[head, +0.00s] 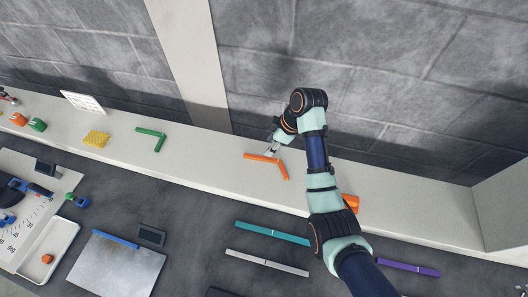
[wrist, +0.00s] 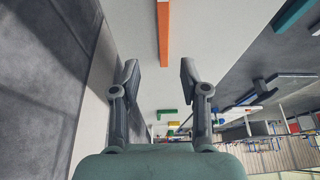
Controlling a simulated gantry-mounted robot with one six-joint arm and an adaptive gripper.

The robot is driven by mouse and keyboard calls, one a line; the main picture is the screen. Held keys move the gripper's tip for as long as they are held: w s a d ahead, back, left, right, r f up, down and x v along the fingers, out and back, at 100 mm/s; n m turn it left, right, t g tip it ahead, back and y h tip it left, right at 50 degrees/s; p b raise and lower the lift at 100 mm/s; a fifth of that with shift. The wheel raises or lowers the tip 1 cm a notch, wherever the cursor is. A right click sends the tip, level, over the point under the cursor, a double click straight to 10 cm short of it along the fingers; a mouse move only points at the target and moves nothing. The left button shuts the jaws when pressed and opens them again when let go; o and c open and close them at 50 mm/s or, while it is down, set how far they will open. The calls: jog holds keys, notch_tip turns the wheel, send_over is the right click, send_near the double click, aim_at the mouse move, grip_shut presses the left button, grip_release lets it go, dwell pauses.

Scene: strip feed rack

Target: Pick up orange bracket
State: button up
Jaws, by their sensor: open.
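The orange bracket (head: 266,160) is an L-shaped piece on the light ledge in the head view. Its long arm runs left and its short arm points down to the right. My gripper (head: 272,149) is close to the bracket's upper edge near the corner; I cannot tell whether it touches. In the wrist view my gripper (wrist: 161,78) is open, with nothing between its two fingers. An orange bar, part of the bracket (wrist: 163,32), shows at the top, beyond the fingertips and lined up with the gap. The rest of the bracket is out of that view.
A green bracket (head: 152,138) and a yellow block (head: 96,138) lie on the ledge to the left. Another orange object (head: 351,202) is partly behind my arm. A stone wall (head: 380,90) borders the ledge. Teal (head: 272,233), grey and purple (head: 408,268) strips lie on the dark surface below.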

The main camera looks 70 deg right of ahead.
aim_at(262, 157)
jog(key=x, duration=0.2)
jog(key=b+x, duration=0.1)
jog(key=x, duration=0.3)
jog(key=shift+s+a+f, duration=0.2)
jog(key=shift+a+f, duration=0.15)
jog(key=shift+f, duration=0.05)
jog(key=shift+w+f, duration=0.25)
jog(key=shift+f, duration=0.05)
grip_shut()
